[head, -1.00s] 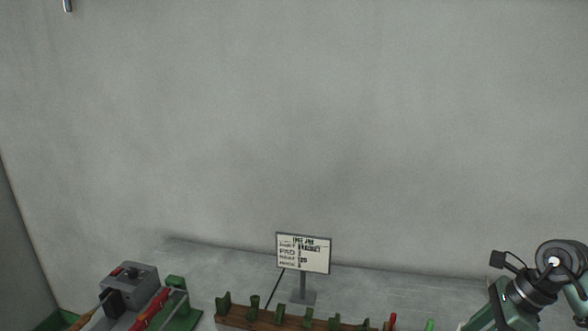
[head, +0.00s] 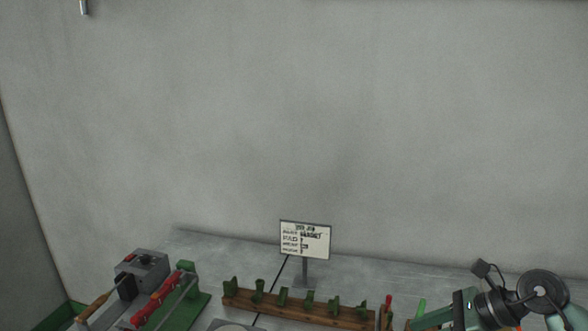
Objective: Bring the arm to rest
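My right arm (head: 492,309) comes in at the lower right. A black round joint, a green-grey link and a small black box on a cable show. Its gripper does not show in the head view, so I cannot see whether it is open or shut. My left arm and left gripper are out of view. I see nothing held.
A grey bench (head: 215,246) runs along a bare wall. On it stand a small sign (head: 305,240), a wooden rack (head: 290,310) with several green pieces, a grey box with a dial (head: 143,266) and a red-handled tool (head: 157,298). The bench's back strip is clear.

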